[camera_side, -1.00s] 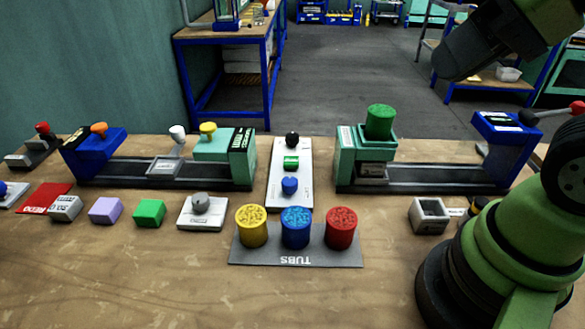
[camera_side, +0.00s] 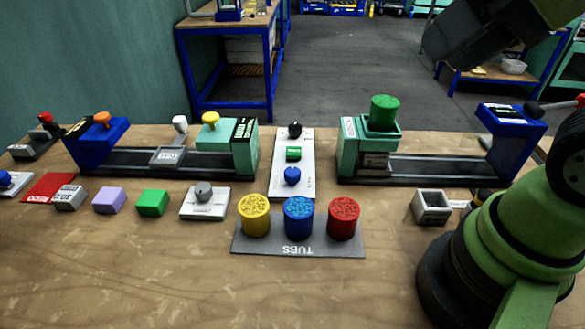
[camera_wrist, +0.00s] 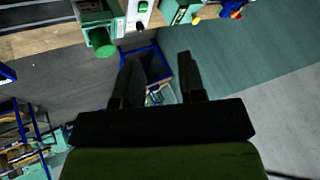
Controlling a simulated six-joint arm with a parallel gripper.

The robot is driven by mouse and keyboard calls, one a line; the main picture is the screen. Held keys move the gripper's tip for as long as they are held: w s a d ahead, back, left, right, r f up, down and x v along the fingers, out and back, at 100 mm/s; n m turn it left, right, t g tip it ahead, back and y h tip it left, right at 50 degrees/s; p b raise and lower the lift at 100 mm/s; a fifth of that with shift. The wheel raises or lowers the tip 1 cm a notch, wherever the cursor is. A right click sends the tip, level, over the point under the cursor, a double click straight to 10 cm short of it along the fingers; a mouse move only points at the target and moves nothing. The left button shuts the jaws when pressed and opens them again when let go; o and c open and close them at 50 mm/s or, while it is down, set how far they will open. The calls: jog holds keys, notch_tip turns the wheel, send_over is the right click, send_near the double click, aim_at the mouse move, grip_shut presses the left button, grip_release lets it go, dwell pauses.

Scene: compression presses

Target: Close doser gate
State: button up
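In the side view, a teal unit (camera_side: 352,148) on the right carries a green tub (camera_side: 384,112) on its top. Another teal unit (camera_side: 240,150) on the left has a yellow knob (camera_side: 210,118) on top. My gripper (camera_wrist: 157,62) is open in the wrist view, with nothing between its fingers. The wrist view also shows the green tub (camera_wrist: 101,42), well beyond my fingers to the upper left.
A white panel (camera_side: 306,183) with black, green and blue controls lies between the two units. Yellow, blue and red tubs (camera_side: 298,217) stand on a grey mat (camera_side: 265,245) at the front. The front left tabletop is clear.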

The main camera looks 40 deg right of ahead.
jog(key=o, duration=0.3)
jog(key=w, duration=0.2)
jog(key=w+m+g, duration=0.1)
jog(key=w, duration=0.1)
jog(key=w+m+g, duration=0.1)
jog(key=w, duration=0.1)
jog(key=shift+w+a+f, duration=0.1)
jog(key=shift+w+f, duration=0.2)
jog(key=shift+o, duration=0.2)
jog(key=m+g+h, duration=0.2)
jog(key=m+g, duration=0.3)
jog(key=m, duration=0.1)
send_over(293, 170)
notch_tip(293, 170, down, 18)
notch_tip(293, 170, down, 10)
jog(key=shift+r, duration=0.1)
jog(key=c, duration=0.9)
